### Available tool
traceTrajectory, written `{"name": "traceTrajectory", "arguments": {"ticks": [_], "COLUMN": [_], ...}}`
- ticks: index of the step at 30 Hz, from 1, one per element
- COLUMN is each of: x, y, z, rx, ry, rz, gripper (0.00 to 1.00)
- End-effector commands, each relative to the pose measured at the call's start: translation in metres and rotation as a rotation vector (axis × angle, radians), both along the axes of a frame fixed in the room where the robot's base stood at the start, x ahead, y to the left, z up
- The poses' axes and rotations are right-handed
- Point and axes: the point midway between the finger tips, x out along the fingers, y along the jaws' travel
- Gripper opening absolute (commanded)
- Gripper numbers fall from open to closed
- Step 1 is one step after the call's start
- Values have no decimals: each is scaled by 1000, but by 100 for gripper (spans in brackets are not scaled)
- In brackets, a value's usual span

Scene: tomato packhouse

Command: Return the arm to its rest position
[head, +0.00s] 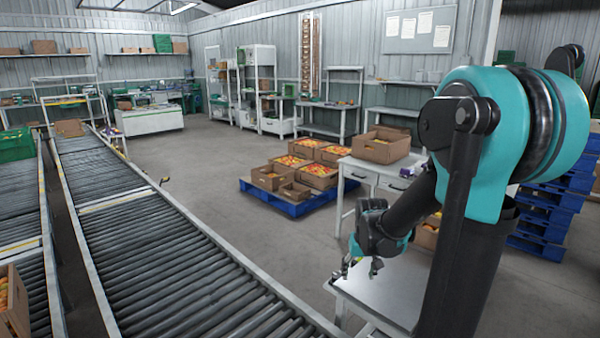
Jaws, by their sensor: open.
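My gripper (360,267) hangs at the end of my teal and black arm, right of centre in the head view. It is open, its fingers point down, and I see nothing between them. It is above or close to the left end of a small light-topped table (385,295); I cannot tell the exact gap. The arm's upper links fill the right side of the view and hide part of the table and what is behind it.
A long roller conveyor (180,260) runs along the left of the table. A blue pallet (290,205) with boxes of tomatoes stands beyond. An open cardboard box (381,147) sits on a white desk behind the arm. Blue pallets (540,220) are stacked at right. Grey floor is clear at centre-left.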

Motion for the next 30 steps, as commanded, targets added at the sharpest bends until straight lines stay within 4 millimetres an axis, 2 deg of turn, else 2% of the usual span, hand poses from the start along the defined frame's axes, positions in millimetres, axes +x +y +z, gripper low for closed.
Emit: {"name": "traceTrajectory", "arguments": {"ticks": [1, 9, 15, 20, 30], "x": [-19, -101, -140, -151, -151], "y": [-1, -7, -9, -10, -10], "z": [1, -7, -19, -23, -24], "rx": [0, -1, -3, -4, -4], "ry": [-13, -91, -131, -143, -144], "rz": [-1, -4, -6, -6, -6], "gripper": [61, 61, 61, 61, 61]}}
